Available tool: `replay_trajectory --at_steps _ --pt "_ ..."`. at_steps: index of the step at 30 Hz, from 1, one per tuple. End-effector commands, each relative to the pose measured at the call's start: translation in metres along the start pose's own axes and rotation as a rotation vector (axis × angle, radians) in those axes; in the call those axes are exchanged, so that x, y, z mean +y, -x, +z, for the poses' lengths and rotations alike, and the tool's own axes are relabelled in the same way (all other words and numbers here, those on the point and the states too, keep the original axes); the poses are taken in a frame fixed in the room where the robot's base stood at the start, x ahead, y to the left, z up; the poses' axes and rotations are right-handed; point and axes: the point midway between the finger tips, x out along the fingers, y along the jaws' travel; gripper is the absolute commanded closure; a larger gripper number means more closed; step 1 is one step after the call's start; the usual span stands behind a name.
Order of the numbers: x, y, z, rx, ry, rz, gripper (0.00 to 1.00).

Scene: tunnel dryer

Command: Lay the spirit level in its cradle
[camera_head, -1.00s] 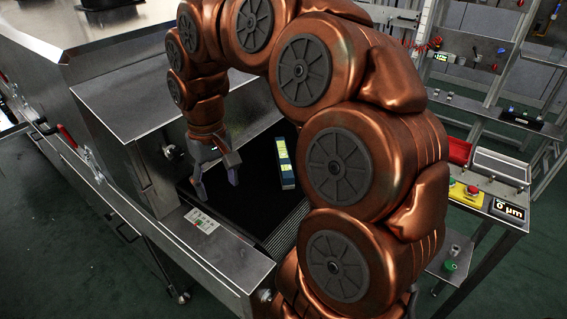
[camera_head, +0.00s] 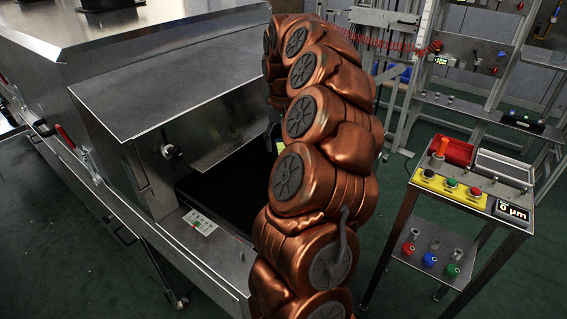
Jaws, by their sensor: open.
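A small sliver of the spirit level (camera_head: 280,146), with a yellow-green patch, shows at the left edge of my copper arm. It appears to be at the dark belt (camera_head: 225,190) in the dryer's mouth. The rest of the level is hidden behind my arm. My gripper is out of sight, so I cannot see where it is relative to the level. I cannot make out the cradle.
The steel dryer (camera_head: 170,65) with its hood fills the left. A small white label panel (camera_head: 200,222) sits on its front rail. A cart (camera_head: 470,190) with buttons, a red bin (camera_head: 458,152) and a display stands at right. Green floor lies between.

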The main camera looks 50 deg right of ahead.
Motion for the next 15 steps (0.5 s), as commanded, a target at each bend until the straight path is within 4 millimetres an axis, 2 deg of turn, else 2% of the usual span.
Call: replay_trajectory --at_steps 8,15 --pt "0.001 -0.019 0.001 -0.003 0.0 0.0 0.35" --pt "0.003 -0.051 0.002 -0.005 0.001 0.0 0.35"
